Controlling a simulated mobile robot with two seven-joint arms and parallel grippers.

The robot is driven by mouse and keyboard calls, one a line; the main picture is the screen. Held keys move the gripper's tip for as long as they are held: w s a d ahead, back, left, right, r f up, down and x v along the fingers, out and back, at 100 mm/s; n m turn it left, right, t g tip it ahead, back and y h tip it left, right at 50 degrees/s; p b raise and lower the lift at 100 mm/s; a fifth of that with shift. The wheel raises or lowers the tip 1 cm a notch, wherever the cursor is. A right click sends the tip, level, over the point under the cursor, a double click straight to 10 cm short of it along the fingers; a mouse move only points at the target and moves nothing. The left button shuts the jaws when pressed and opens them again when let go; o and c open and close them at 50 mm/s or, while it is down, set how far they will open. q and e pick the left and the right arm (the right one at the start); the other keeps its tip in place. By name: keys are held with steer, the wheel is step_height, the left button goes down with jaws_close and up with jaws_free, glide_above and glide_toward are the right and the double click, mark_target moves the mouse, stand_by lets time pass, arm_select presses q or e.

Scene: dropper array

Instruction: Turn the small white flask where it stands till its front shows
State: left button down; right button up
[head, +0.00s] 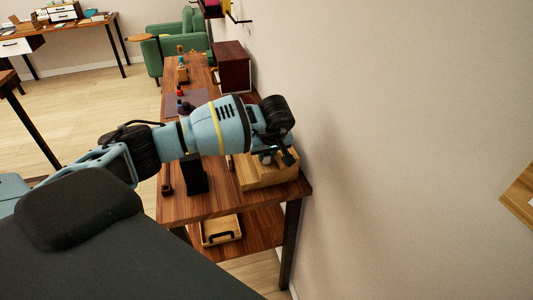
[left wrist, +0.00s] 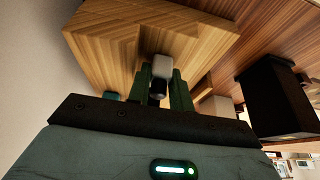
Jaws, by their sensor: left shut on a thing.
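The small white flask (left wrist: 162,68) shows in the left wrist view with a pale body and a dark cap (left wrist: 158,88). My left gripper (left wrist: 161,88) is shut on it, one green finger on each side. The flask is at a stepped wooden stand (left wrist: 108,38); whether its base touches the step I cannot tell. In the head view my left gripper (head: 276,158) reaches down over the wooden stand (head: 268,182) near the table's end by the wall, and I cannot make out the flask there. Which side of the flask faces front I cannot tell. My right gripper is not in view.
A black block (head: 194,176) stands on the table left of the stand; it also shows in the wrist view (left wrist: 272,98). A dark mat (head: 183,105) with small bottles and a dark red cabinet (head: 231,66) are farther back. The wall is close on the right.

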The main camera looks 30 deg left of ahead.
arm_select(q)
steer(key=c, duration=1.2)
jaws_free()
steer(key=shift+o, duration=0.2)
steer(key=shift+d+r, duration=0.1)
steer(key=shift+r, duration=0.1)
steer(key=shift+r, duration=0.25)
steer(key=v, duration=0.7)
steer(key=shift+s, duration=0.15)
